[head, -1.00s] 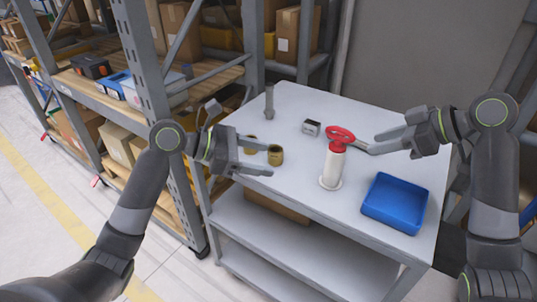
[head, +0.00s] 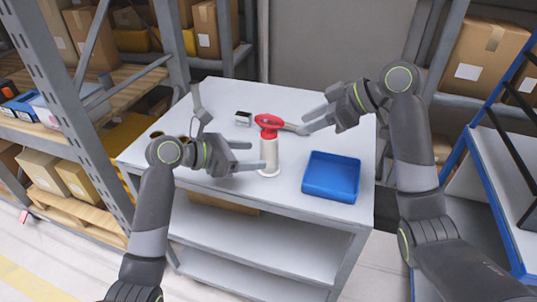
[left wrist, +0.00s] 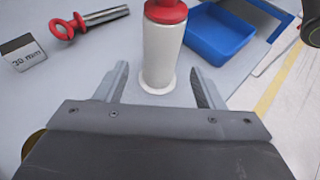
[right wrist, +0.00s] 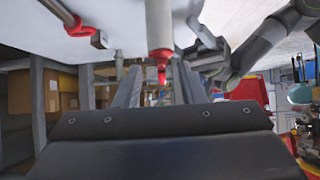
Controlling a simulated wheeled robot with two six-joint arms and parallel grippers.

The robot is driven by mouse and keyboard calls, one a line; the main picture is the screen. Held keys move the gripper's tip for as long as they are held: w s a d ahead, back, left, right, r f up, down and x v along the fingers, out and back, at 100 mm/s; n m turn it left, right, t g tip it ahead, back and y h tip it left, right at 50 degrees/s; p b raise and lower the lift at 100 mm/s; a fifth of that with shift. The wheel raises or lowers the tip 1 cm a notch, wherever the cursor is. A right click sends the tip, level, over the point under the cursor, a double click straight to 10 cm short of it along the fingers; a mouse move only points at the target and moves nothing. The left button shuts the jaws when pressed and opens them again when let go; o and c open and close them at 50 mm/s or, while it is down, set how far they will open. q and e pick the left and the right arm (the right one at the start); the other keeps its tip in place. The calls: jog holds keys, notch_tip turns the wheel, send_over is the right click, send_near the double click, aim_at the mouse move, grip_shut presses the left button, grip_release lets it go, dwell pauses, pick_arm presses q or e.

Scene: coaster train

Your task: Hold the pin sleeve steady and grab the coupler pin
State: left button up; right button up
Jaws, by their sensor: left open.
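The pin sleeve (head: 269,158) is a white upright cylinder with a red top and a round base flange, standing on the table. The coupler pin (left wrist: 105,16) lies on the table behind it, with a red ring handle (head: 268,121) and a metal shaft. My left gripper (head: 257,155) is open, its fingertips at either side of the sleeve's front in the left wrist view (left wrist: 160,70), apart from it. My right gripper (head: 302,123) is open above the table near the shaft's free end. The sleeve (right wrist: 158,25) also shows in the right wrist view.
A small block marked 30 mm (left wrist: 22,52) lies beside the ring handle. A blue tray (head: 331,196) stands right of the sleeve. A grey post (head: 197,100) and brass rings (head: 156,134) are at the table's left, partly behind my left arm. Shelving stands left and behind.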

aim_at(262, 155)
pick_arm(q)
jog(key=x, duration=0.6)
jog(key=shift+d, duration=0.1)
jog(key=c, duration=1.1)
